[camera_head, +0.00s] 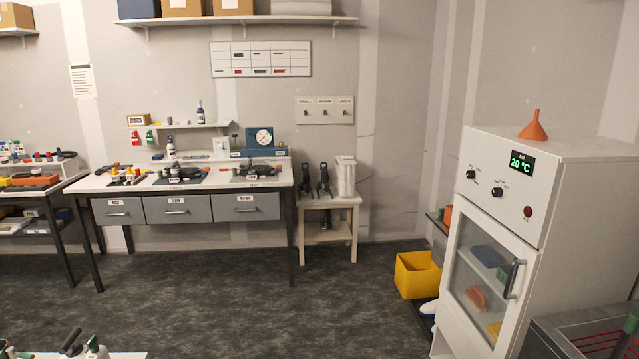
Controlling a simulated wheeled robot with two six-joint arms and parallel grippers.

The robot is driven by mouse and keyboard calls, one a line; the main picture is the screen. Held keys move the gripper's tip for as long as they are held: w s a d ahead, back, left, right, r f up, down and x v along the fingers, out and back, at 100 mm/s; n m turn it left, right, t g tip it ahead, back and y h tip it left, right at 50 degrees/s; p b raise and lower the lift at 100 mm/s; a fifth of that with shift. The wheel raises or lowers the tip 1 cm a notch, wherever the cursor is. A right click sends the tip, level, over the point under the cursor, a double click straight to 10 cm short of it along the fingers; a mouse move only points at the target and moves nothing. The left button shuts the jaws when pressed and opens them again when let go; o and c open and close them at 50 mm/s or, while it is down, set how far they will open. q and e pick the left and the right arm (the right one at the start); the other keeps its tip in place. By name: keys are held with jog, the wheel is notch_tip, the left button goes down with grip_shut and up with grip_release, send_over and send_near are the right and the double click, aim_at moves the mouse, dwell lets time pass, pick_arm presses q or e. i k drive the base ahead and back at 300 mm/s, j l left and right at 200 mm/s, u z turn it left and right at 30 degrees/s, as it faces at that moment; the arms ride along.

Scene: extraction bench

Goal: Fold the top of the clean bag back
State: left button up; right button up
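I cannot make out for certain which thing is the clean bag. A tall pale upright object (346,177), whitish and boxy, stands on a small light wooden stand (329,203) in the middle distance. It could be a bag, but its top is too small to tell folded from straight. Neither of my grippers shows in this view.
A workbench (215,183) with grey drawers stands against the back wall, left of the stand. A white cabinet (512,232) reading 20 °C, with an orange funnel (534,127) on top, fills the right. A yellow bin (416,276) sits beside it. Dark floor between is clear.

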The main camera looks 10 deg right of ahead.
aim_at(346, 158)
jog(key=i, duration=2.3)
jog(key=i+z, duration=0.15)
jog(key=i, duration=0.65)
jog(key=i+j+z, duration=0.15)
jog(key=i, duration=0.6)
jog(key=i+j+z, duration=0.15)
jog(key=i+z, duration=0.3)
jog(key=i+j+z, duration=0.25)
jog(key=i+z, duration=0.2)
jog(key=i+j+z, duration=0.3)
jog(key=j+z, duration=0.2)
jog(key=i+j+z, duration=0.3)
jog(key=i+j, duration=0.1)
jog(key=i, duration=0.3)
